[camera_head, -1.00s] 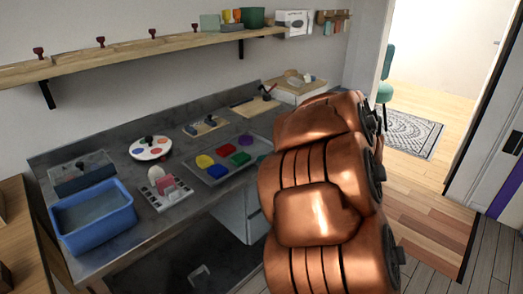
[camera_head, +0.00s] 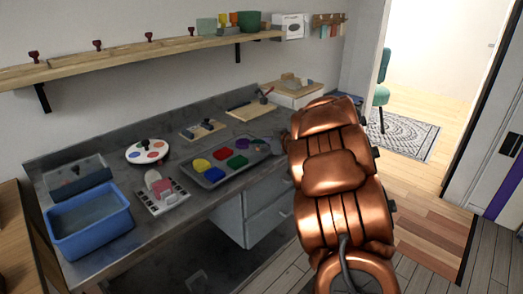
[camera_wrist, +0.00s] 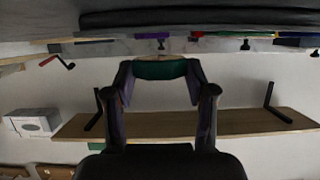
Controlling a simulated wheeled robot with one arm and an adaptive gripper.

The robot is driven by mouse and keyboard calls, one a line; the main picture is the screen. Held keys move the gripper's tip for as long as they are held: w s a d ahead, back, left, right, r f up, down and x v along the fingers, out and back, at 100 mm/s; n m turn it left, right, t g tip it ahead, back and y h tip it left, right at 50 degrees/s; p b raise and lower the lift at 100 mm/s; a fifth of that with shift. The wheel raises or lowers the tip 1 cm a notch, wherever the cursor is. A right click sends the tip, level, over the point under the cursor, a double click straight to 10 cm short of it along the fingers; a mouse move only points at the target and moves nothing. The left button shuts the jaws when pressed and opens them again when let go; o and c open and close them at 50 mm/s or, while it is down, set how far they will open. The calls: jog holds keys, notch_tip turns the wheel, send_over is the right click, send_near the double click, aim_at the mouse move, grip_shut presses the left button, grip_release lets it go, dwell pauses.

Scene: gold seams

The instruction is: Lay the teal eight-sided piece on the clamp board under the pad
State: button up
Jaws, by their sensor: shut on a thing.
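In the wrist view, my gripper (camera_wrist: 160,75) is shut on the teal piece (camera_wrist: 160,69), held between the two fingertips. Only one edge of the piece shows, so its eight sides cannot be made out. In the head view my copper-coloured arm hides the gripper and the piece. Two small wooden boards lie at the back of the grey counter. One board (camera_head: 240,115) has a red-handled crank (camera_head: 266,95) by it. The other board (camera_head: 190,135) carries small dark fittings. Which one has the clamp pad is too small to tell.
A grey tray (camera_head: 214,181) holds several coloured pieces. Left of it are a block rack (camera_head: 176,196), a round palette (camera_head: 147,151) and a blue tub (camera_head: 88,221). A wooden box (camera_head: 292,93) stands at the back right. A shelf (camera_head: 140,58) runs above the counter.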

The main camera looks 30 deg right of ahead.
aim_at(261, 155)
jog(key=shift+w+d+f, duration=0.1)
jog(key=shift+w+d, duration=0.35)
jog(key=shift+w, duration=0.4)
jog(key=shift+f, duration=1.55)
jog(key=shift+f+p, duration=0.15)
jog(key=shift+p, duration=0.15)
jog(key=o, duration=1.2)
jog(key=shift+f+b, duration=0.2)
jog(key=shift+b, duration=0.65)
jog(key=p+v, duration=0.1)
jog(key=v, duration=0.7)
jog(key=shift+a+r, duration=0.1)
jog(key=shift+r, duration=0.05)
